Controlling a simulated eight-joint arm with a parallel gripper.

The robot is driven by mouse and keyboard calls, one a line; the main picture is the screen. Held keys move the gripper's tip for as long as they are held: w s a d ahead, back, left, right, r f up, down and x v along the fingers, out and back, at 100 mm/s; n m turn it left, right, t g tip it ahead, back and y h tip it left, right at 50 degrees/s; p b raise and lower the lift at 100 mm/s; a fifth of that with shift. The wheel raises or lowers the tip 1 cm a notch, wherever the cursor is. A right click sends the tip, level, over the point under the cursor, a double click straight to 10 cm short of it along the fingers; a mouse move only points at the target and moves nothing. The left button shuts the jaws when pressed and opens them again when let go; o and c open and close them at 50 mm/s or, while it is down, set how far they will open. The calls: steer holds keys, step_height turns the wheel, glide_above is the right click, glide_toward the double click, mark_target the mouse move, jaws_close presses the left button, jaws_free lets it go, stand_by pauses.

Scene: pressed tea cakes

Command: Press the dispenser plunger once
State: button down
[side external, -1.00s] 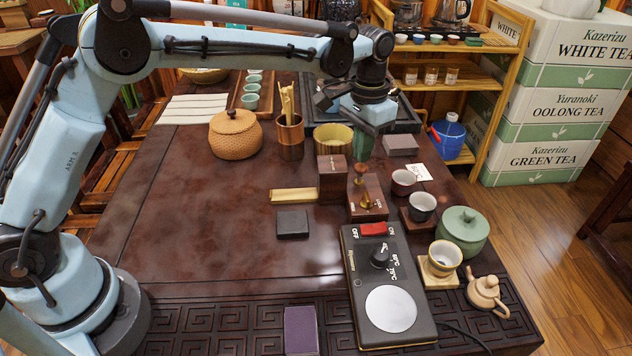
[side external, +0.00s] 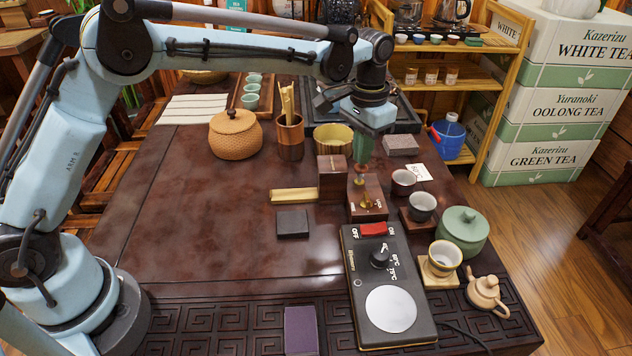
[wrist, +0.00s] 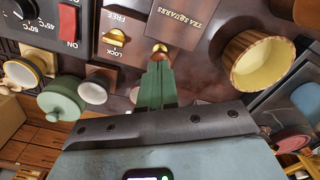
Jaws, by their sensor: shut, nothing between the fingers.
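The dispenser is a dark wooden block (side external: 376,208) right of the table's middle. Its copper plunger knob (side external: 359,180) stands at the far end of its top and also shows in the wrist view (wrist: 159,49). A brass lever (wrist: 114,38) sits between the words FREE and LOCK. My gripper (side external: 360,163) points down over the plunger, its green fingers shut and empty. In the wrist view the fingertips (wrist: 158,62) line up with the knob, at or very near it; I cannot tell whether they touch.
A taller wooden TEA SQUARES box (side external: 332,180) stands just left of the dispenser. A dark cup (side external: 421,206) and a second cup (side external: 403,181) stand close on its right. The hot plate (side external: 388,290) lies in front.

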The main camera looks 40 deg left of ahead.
steer(key=shift+f, duration=1.55)
steer(key=shift+r, duration=2.8)
